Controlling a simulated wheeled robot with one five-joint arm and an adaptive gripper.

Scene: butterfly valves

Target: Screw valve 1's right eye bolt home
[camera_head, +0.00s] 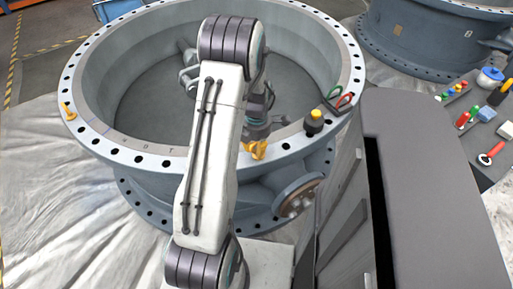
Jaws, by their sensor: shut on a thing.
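Valve 1 is the big grey ring-shaped body (135,155) with a flat flange full of bolt holes, in the middle of the head view. A yellow eye bolt (258,151) is at the flange's near right side. My gripper (256,141) points down from the arm and is shut on this eye bolt. The gripper is small and partly hidden by my arm, so the fingers are hard to make out. How deep the bolt sits in its hole cannot be told. Another yellow eye bolt (68,111) stands on the flange's left side.
A black and yellow object (314,121) and a tool with red and green loops (338,98) lie on the flange to the right of my gripper. A second valve (430,45) is at the upper right. A table (492,172) with tools is at the right edge.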

